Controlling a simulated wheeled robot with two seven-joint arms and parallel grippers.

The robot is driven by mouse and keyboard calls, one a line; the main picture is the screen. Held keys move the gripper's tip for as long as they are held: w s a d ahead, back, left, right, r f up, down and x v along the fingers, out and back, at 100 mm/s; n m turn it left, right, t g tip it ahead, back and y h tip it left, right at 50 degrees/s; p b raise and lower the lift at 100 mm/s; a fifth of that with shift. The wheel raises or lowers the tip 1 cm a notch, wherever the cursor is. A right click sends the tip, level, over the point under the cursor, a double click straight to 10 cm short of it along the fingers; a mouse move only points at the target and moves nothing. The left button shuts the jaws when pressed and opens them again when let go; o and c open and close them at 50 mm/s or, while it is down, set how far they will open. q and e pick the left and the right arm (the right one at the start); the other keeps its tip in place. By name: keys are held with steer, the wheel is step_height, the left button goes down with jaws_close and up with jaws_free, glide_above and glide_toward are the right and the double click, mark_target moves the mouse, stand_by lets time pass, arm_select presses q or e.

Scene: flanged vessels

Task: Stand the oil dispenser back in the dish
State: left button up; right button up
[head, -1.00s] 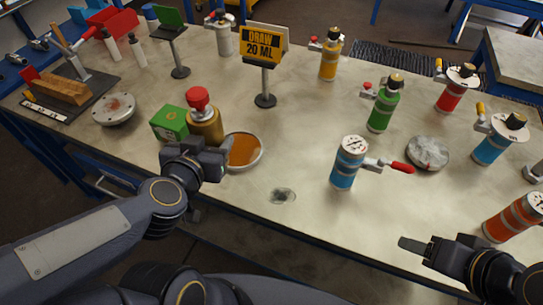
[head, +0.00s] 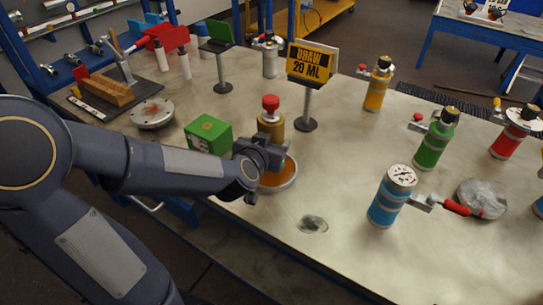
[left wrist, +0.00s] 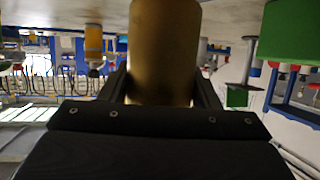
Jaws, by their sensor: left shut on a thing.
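The oil dispenser is a brass cylinder (head: 271,124) with a red cap, roughly upright in the head view. My left gripper (head: 272,150) is shut on its body. In the left wrist view, the brass body (left wrist: 163,50) fills the space between the fingers. The dish (head: 290,181) is a shallow round pan with an orange-brown inside, just in front of and below the dispenser. My gripper covers part of the dish and the dispenser's lower end, so I cannot tell whether they touch. My right gripper is not in view.
A green box (head: 208,133) stands left of the dispenser. A "DRAW 20 ML" sign (head: 311,64) on a post stands behind it. A blue vessel (head: 391,196) with a red-handled valve is to the right. A dark smudge (head: 313,224) marks otherwise clear tabletop.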

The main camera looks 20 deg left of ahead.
arm_select(q)
steer(key=shift+w+f+b, duration=0.15)
steer(key=shift+f+b, duration=0.25)
steer(key=shift+f, duration=0.5)
steer(key=shift+w+f+b, duration=0.1)
steer(key=shift+f+b, duration=0.3)
steer(key=shift+f, duration=0.45)
steer(key=shift+f, duration=0.15)
steer(key=o, duration=0.8)
steer(key=shift+f, duration=0.15)
steer(key=o, duration=0.4)
steer(key=shift+o, duration=0.2)
